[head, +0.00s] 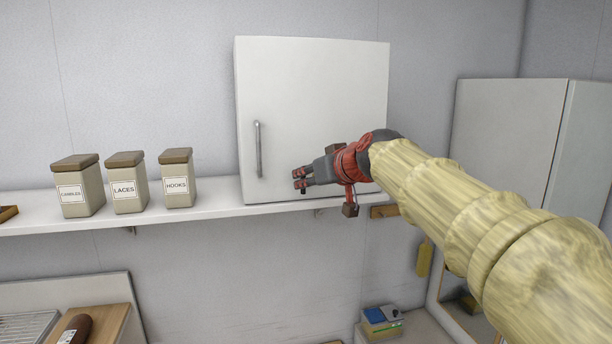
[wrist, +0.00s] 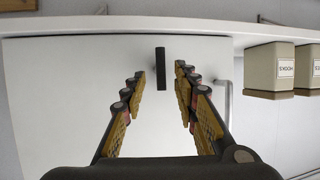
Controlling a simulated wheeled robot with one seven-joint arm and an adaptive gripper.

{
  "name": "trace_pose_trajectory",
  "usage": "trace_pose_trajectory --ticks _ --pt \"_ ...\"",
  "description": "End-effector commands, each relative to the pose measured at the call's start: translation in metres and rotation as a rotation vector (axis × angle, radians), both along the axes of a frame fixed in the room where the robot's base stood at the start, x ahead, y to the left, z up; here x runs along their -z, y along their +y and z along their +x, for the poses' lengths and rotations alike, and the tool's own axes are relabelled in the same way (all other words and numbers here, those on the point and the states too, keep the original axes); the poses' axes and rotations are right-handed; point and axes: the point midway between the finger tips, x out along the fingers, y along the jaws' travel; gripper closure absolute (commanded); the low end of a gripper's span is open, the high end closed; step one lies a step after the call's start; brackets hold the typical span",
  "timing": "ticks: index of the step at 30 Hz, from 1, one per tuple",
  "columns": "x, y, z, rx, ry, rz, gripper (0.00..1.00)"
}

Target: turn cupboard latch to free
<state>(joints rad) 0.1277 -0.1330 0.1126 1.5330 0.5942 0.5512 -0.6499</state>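The white cupboard (head: 290,90) stands on the wall shelf with its door shut. Its front also fills most of the wrist view (wrist: 60,100), which is upside down. A short dark upright bar (wrist: 160,68), apparently the latch, shows on the door between my fingertips. My gripper (head: 300,180) is open and empty, in front of the door's lower part. The latch is not visible in the head view. Contact cannot be told.
The door's grey bar handle (head: 259,150) is left of my gripper. Several labelled jars, one marked HOOKS (head: 177,178), stand on the shelf (head: 220,192) at left. A tall cabinet (head: 505,130) stands at right. The wall between jars and cupboard is clear.

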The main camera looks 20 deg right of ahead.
Motion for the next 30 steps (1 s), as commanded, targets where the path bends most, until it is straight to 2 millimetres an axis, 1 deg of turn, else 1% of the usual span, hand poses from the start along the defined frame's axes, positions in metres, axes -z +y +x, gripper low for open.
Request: trace_pose_trajectory --ticks 1,6,15,30 --pt "0.002 0.002 0.006 -0.002 0.002 0.000 0.70" --pt "0.007 0.004 0.018 -0.001 0.000 0.000 0.70" --pt "0.008 0.004 0.020 0.000 -0.001 0.000 0.70" --pt "0.008 0.004 0.020 0.000 -0.001 0.000 0.98"
